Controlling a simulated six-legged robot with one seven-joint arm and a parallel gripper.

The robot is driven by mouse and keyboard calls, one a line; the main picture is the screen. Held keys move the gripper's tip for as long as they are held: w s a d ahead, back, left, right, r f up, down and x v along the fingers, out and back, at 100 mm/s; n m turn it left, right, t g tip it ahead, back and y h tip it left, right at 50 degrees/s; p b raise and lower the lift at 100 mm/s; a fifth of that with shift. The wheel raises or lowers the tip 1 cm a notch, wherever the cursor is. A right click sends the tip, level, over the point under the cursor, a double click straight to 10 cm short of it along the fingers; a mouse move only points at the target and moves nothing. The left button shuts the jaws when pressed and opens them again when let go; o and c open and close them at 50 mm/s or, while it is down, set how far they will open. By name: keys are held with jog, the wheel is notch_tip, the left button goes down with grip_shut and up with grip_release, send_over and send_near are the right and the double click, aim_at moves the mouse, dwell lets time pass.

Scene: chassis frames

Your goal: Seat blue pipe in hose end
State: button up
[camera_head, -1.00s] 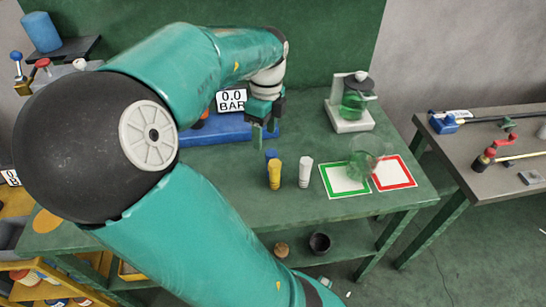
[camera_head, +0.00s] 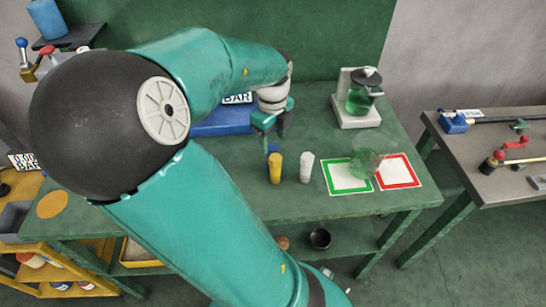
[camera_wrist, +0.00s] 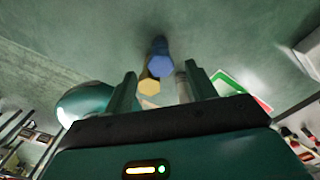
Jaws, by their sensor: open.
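The blue pipe (camera_head: 273,148) stands on the green table, mostly hidden behind a yellow peg in the head view. In the wrist view the blue pipe (camera_wrist: 160,62) shows its hexagonal end beyond and between my fingers, apart from them. My gripper (camera_head: 272,131) is above and just behind the pipe in the head view. In the wrist view my gripper (camera_wrist: 161,82) is open, with nothing held between its fingers. I cannot clearly identify the hose end. A black hose with a blue fitting (camera_head: 453,122) lies on the right-hand table.
The yellow peg (camera_head: 275,168) and a white peg (camera_head: 306,168) stand close to the blue pipe. Green-framed (camera_head: 347,189) and red-framed (camera_head: 398,180) mats lie to the right, with a clear beaker (camera_head: 366,162) between them. A scale with a green-filled jar (camera_head: 359,98) stands behind.

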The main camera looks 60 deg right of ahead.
aim_at(273, 146)
jog(key=shift+f, duration=2.15)
jog(key=shift+d, duration=0.1)
grip_shut()
jog(key=shift+r, duration=0.1)
notch_tip(273, 146, up, 18)
